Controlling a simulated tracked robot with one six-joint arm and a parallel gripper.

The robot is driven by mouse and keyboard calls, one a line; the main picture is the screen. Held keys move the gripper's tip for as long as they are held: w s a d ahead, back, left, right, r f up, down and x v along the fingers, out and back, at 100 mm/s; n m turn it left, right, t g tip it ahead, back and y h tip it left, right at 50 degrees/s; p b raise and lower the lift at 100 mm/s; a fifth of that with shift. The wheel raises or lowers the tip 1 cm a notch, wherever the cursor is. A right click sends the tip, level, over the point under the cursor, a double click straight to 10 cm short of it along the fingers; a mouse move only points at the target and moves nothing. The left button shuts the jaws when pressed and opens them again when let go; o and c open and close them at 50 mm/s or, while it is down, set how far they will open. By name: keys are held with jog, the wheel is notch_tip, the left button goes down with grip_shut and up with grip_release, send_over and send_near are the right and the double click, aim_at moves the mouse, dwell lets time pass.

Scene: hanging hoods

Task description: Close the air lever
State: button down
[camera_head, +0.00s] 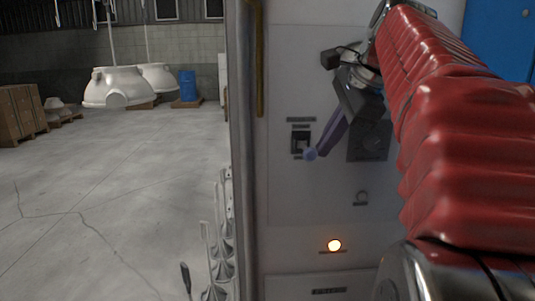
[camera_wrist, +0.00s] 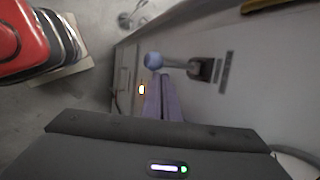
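The air lever has a pale blue ball knob (camera_head: 310,154) and a dark slotted base (camera_head: 300,143) on the light grey cabinet front. In the wrist view the knob (camera_wrist: 153,60) sticks out from the panel on a grey stem, with the base (camera_wrist: 202,69) at its right. My gripper (camera_head: 318,148) has purple fingers, which reach down-left to the knob. In the wrist view my gripper (camera_wrist: 160,78) shows both fingers close together, tips just below the knob. They look shut with nothing clearly between them. I cannot tell whether they touch the knob.
The cabinet (camera_head: 290,215) carries a lit orange lamp (camera_head: 334,245) below the lever and a small knob (camera_head: 361,198). My red-sleeved arm covers the right side. Open floor (camera_head: 110,190) lies left, with white hoods (camera_head: 115,87), a blue barrel (camera_head: 187,86) and boxes (camera_head: 20,112) farther back.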

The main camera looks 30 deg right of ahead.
jog(key=shift+w+d+r, duration=0.1)
jog(key=shift+w+r, duration=0.15)
jog(key=shift+r, duration=0.2)
jog(key=shift+w+d+r, duration=0.1)
jog(key=shift+w+r, duration=0.1)
jog(key=shift+r, duration=0.25)
jog(key=shift+r, duration=0.15)
dwell(0.8)
jog(key=shift+r, duration=0.65)
jog(key=shift+d+f, duration=0.1)
jog(key=shift+d, duration=0.05)
jog(key=s+d+r, duration=0.2)
jog(key=d+r, duration=0.3)
jog(key=r, duration=0.2)
jog(key=shift+s+r, duration=0.15)
jog(key=shift+s, duration=0.15)
dwell(0.9)
jog(key=shift+d, duration=0.1)
jog(key=shift+s, duration=0.1)
dwell(0.6)
